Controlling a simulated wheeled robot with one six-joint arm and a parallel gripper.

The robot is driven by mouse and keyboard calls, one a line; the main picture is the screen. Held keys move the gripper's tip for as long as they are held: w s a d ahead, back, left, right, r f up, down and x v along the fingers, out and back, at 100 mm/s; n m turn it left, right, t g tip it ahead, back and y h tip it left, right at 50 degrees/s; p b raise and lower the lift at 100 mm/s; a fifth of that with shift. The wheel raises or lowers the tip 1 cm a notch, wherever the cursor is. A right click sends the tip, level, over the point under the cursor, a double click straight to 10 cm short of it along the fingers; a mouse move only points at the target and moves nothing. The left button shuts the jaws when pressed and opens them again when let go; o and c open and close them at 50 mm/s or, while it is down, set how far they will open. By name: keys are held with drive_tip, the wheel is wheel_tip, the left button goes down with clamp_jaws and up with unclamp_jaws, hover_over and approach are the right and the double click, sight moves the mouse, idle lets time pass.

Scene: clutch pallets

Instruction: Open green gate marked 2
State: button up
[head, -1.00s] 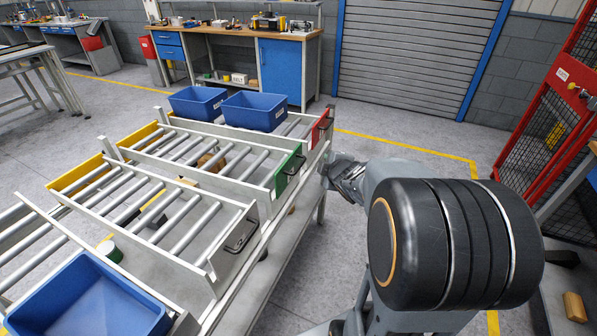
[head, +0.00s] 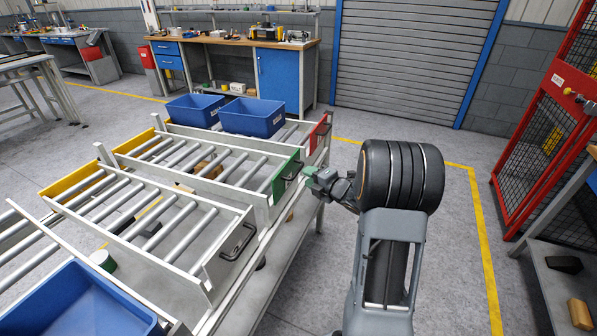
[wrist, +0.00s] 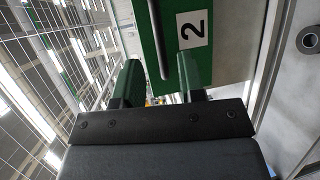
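The green gate marked 2 (head: 281,181) stands upright and closed at the end of the middle roller lane in the head view. Its dark bar handle (head: 293,167) faces my gripper (head: 316,180), which is just right of it. In the wrist view the green gate (wrist: 228,65) fills the upper middle, with the white "2" label (wrist: 192,28) on it. The handle (wrist: 158,38) runs down between the lines of my two fingers. My gripper (wrist: 160,85) is open, its fingers apart with nothing held. Whether the handle lies between the fingertips is unclear.
A red gate (head: 319,134) closes the lane behind, and a grey gate (head: 232,248) with a handle is nearer. Blue bins (head: 252,117) stand at the far lane. The floor (head: 445,225) right of the rack is clear. A red mesh fence (head: 540,150) stands at the right.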

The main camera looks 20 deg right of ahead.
sight(298, 170)
drive_tip(key=shift+x, duration=3)
clamp_jaws()
